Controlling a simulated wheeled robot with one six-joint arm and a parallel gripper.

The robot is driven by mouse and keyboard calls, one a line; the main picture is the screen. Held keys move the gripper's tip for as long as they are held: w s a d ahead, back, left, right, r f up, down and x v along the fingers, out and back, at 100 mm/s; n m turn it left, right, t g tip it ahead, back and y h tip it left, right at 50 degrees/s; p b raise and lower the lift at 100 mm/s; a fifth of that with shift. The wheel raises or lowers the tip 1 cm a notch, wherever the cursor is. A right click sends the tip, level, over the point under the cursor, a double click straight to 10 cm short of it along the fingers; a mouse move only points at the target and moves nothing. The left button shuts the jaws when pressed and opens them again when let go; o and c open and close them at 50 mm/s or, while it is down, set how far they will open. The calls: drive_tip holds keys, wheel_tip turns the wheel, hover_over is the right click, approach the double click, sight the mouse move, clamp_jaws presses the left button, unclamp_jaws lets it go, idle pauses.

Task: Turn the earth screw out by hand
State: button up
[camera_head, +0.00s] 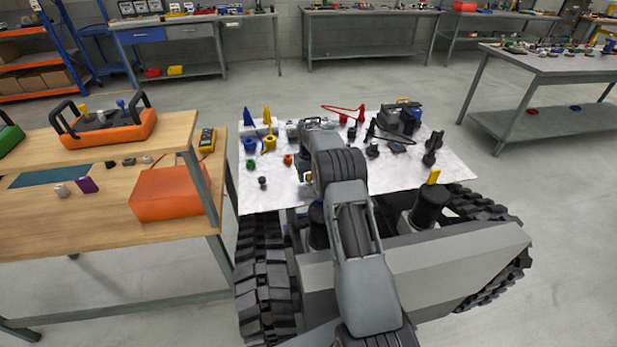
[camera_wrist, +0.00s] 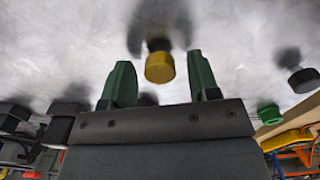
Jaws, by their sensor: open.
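A round yellow knob (camera_wrist: 159,67) on a dark collar shows in the wrist view, in line with the gap between my fingers. I cannot tell for sure that it is the earth screw. My gripper (camera_wrist: 159,78) is open, with one green finger on each side of the gap. The knob appears just beyond the fingertips, and I see no finger touching it. In the head view my own arm hides most of the gripper and the spot in front of it.
A white-topped surface (camera_head: 450,167) carries several cones, knobs and dark fittings. A black post (camera_wrist: 304,80) and a green knob (camera_wrist: 269,114) stand to the right in the wrist view. A wooden bench (camera_head: 30,222) with an orange box (camera_head: 172,193) is at left.

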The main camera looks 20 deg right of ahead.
drive_tip(key=m, duration=0.9)
drive_tip(key=shift+m, duration=0.4)
drive_tip(key=m, duration=0.5)
drive_tip(key=shift+m, duration=0.3)
drive_tip(key=m, duration=0.4)
drive_tip(key=shift+m, duration=0.3)
drive_tip(key=c, duration=0.8)
drive_tip(key=n, duration=0.9)
drive_tip(key=shift+n, duration=0.4)
